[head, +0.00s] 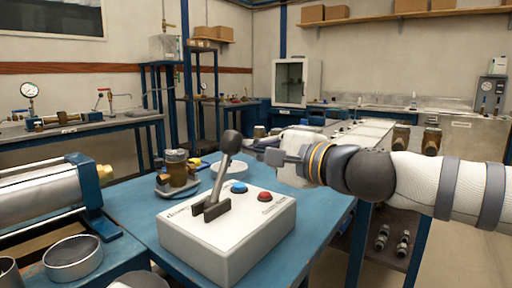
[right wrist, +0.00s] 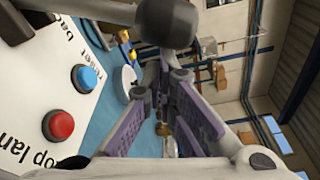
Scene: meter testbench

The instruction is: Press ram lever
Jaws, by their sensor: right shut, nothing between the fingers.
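A white control box (head: 225,232) sits on the blue table (head: 130,192). Its ram lever (head: 220,183) has a grey shaft and a dark round knob, and leans up and slightly right. A blue button (head: 239,187) and a red button (head: 264,197) are on the box top. My right gripper (head: 258,148) is shut and empty, just right of the knob at about its height; I cannot tell whether they touch. In the right wrist view the knob (right wrist: 168,22) shows at the top, beside the shut fingers (right wrist: 164,90). My left gripper is not in view.
A brown and metal fitting (head: 177,168) stands on the table behind the box. A large metal cylinder (head: 40,193) and an open metal ring (head: 73,262) are at the left. More benches and shelves stand farther back.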

